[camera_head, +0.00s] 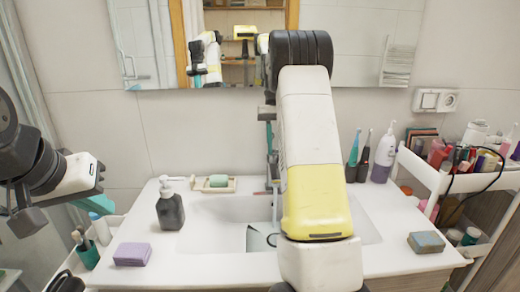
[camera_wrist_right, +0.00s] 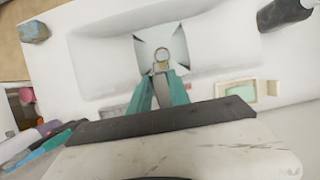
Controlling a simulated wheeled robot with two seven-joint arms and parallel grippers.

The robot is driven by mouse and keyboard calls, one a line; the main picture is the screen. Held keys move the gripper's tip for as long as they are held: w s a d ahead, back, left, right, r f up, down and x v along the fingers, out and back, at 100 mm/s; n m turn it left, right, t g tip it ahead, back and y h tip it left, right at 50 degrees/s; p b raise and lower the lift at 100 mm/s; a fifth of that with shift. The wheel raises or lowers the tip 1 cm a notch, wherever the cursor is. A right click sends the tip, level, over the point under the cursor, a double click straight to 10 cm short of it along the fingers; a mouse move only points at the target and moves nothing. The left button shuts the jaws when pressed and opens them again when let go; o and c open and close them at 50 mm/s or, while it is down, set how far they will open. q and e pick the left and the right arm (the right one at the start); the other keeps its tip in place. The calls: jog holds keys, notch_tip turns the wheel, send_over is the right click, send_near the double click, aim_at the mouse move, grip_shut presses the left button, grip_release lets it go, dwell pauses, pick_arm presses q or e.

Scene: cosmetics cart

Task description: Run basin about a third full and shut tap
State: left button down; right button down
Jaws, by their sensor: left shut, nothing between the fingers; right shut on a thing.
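The white basin (camera_head: 205,235) is set in a pale counter, with a shiny square patch (camera_head: 262,240) at its bottom; I cannot tell the water depth. It also shows in the right wrist view (camera_wrist_right: 100,50). My right arm reaches over the basin and hides most of the tap in the head view. My right gripper (camera_wrist_right: 161,73) has its teal fingers shut on a small part with a metal ring, apparently the tap handle (camera_wrist_right: 162,56). No running stream is clearly visible. My left gripper (camera_head: 95,204) is shut and empty, left of the counter.
A dark soap pump (camera_head: 170,210), green soap on a dish (camera_head: 218,182), a purple sponge (camera_head: 132,254) and a grey-blue sponge (camera_head: 426,242) surround the basin. A crowded cart (camera_head: 425,172) stands at right.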

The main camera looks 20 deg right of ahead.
jog(key=shift+w, duration=0.1)
jog(key=c, duration=1.2)
grip_release()
jog(key=shift+r, duration=0.1)
jog(key=shift+r, duration=0.6)
notch_tip(320, 180, up, 2)
jog(key=shift+d+r, duration=0.1)
jog(key=shift+r, duration=0.1)
jog(key=s+a, duration=0.3)
jog(key=s, duration=0.4)
jog(key=s+a+r, duration=0.1)
jog(key=s+a, duration=0.3)
jog(key=s, duration=0.3)
jog(key=shift+s, duration=0.2)
jog(key=shift+r, duration=0.15)
